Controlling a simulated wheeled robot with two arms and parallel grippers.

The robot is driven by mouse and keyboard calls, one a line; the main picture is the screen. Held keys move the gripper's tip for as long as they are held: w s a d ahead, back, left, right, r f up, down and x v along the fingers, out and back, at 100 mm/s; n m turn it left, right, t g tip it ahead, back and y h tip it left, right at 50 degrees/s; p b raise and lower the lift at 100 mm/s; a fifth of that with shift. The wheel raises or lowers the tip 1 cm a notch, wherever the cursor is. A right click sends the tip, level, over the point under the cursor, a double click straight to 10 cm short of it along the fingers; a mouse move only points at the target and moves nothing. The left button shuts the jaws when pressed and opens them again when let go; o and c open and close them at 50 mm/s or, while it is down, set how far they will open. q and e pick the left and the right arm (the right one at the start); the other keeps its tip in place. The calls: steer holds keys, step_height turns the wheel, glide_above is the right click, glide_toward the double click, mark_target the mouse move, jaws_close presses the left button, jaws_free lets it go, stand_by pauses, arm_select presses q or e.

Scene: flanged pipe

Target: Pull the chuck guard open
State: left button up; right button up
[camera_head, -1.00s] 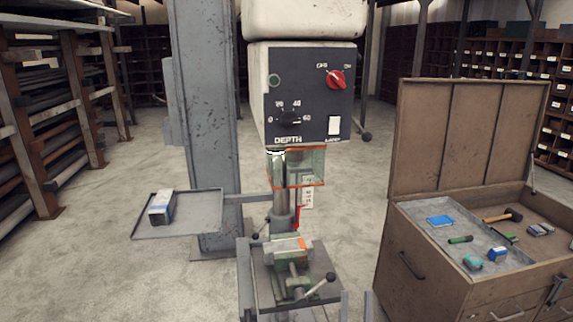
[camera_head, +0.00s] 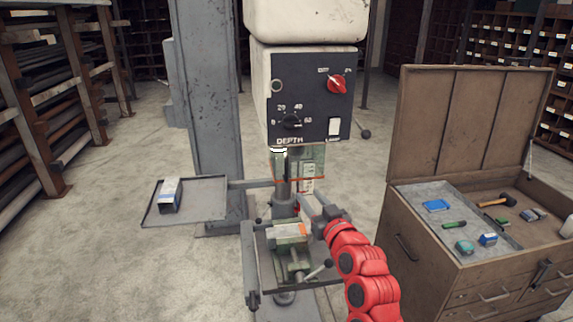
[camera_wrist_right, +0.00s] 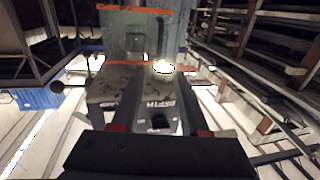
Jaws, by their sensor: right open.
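The chuck guard (camera_head: 314,160) is a clear greenish box with orange edges. It hangs under the drill press head, around the chuck area, and looks closed in the head view. In the right wrist view the guard (camera_wrist_right: 135,38) fills the upper middle, beyond the fingers. My right gripper (camera_head: 306,202) is below the guard and just right of the spindle column, at the end of my red arm. In the wrist view the right gripper (camera_wrist_right: 160,92) has its fingers apart with nothing between them, and a gap shows to the guard. My left gripper is not in view.
The control panel (camera_head: 309,97) is above the guard. A green vise (camera_head: 290,234) with a handle stands below. A side tray (camera_head: 205,205) holds a small box (camera_head: 170,194) at left. A wooden tool cabinet (camera_head: 425,245) stands at right.

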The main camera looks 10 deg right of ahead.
mark_target(287, 168)
steer(key=p+x, duration=0.5)
steer(key=x, duration=1)
steer(key=shift+a, duration=0.1)
steer(key=shift+x, duration=0.9)
jaws_close()
stand_by(0.4)
